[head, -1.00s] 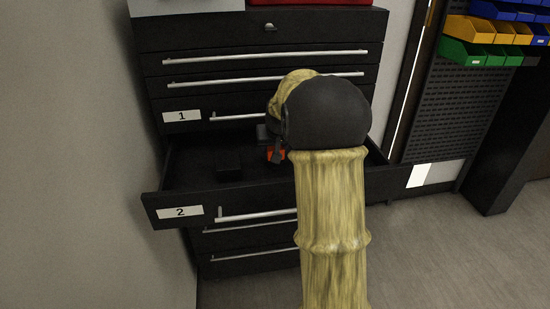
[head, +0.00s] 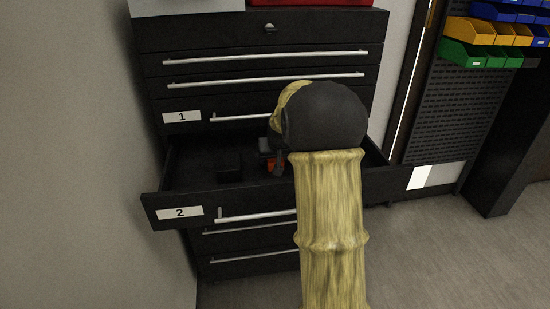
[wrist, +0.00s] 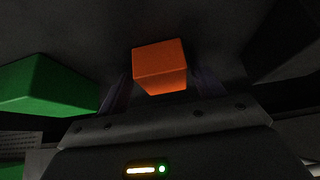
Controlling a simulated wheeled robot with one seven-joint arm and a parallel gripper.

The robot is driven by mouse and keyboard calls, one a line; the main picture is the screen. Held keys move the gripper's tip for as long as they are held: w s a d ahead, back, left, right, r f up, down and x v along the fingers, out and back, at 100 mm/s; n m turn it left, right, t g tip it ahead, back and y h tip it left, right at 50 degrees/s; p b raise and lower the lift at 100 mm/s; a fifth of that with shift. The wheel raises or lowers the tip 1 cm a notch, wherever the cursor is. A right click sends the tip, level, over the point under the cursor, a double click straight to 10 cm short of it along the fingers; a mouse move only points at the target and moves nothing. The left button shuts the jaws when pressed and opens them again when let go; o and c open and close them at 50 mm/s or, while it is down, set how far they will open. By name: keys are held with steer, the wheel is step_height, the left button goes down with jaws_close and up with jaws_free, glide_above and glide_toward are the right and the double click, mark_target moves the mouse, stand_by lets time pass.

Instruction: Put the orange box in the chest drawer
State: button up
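In the wrist view the orange box (wrist: 160,66) lies between the two fingertips of my gripper (wrist: 161,84). The fingers stand apart, one on each side of it. I cannot tell whether they touch its sides. My wrist and forearm hide most of the gripper and the drawer's right part in the head view. I cannot tell whether the box rests on the drawer floor.
A dark block (head: 229,166) stands in the drawer to the left of my gripper. A green block (wrist: 45,85) shows left of the fingers in the wrist view. Drawer 1 (head: 240,113) above is shut. A wall (head: 70,150) borders the chest's left side. The drawer's left part has bare floor.

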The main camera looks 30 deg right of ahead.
steer(key=shift+a, duration=0.15)
steer(key=shift+r, duration=0.15)
steer(key=p+v, duration=0.1)
steer(key=v, duration=1.1)
stand_by(0.6)
